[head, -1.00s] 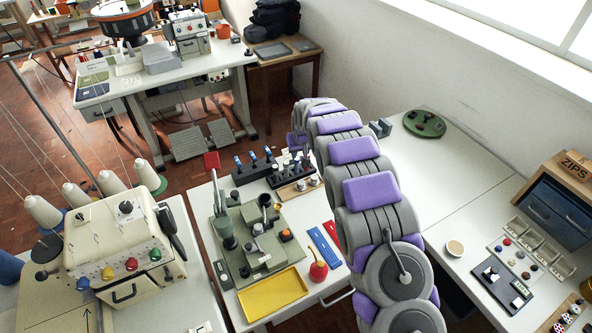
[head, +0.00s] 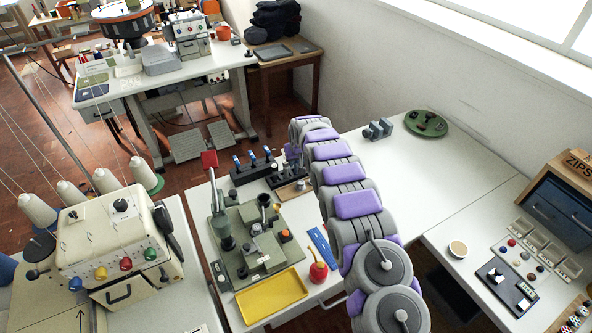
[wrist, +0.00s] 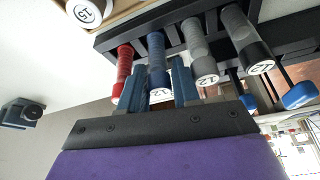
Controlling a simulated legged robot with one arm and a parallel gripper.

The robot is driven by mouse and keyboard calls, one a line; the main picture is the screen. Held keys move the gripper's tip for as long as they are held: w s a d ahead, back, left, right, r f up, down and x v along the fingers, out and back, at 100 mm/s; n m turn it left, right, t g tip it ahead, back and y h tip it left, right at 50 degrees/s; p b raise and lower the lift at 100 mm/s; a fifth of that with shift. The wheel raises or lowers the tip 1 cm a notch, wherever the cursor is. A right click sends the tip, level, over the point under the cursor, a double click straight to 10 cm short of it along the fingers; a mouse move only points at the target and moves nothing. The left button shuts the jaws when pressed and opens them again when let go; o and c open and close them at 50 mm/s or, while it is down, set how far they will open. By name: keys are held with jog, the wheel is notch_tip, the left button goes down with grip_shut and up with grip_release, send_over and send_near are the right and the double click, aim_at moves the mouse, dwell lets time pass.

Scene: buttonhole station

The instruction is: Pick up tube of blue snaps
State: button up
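In the wrist view the tube of blue snaps (wrist: 157,72) stands in a black rack, its white numbered end cap facing me. A red tube (wrist: 124,66) is on its left, and a grey tube (wrist: 199,50) and a darker tube (wrist: 245,38) are on its right. My gripper (wrist: 158,88) is open, with one blue-grey finger on each side of the blue tube's capped end. The gaps between fingers and tube are small, and I cannot tell whether they touch. In the head view the arm hides my fingertips; the black rack (head: 283,177) shows beside it.
A holder with blue-topped tools (head: 250,166) stands left of the rack. A green press (head: 258,240), yellow tray (head: 272,296) and red oil can (head: 317,270) are nearer. A grey clamp-like block (head: 380,128) and green round stand (head: 427,123) are at the back right. The white table between is clear.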

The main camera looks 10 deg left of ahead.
jog(key=shift+w+f, duration=0.15)
jog(key=shift+f, duration=0.55)
jog(key=shift+r, duration=0.1)
jog(key=shift+c, duration=0.3)
grip_shut()
jog(key=shift+r, duration=0.15)
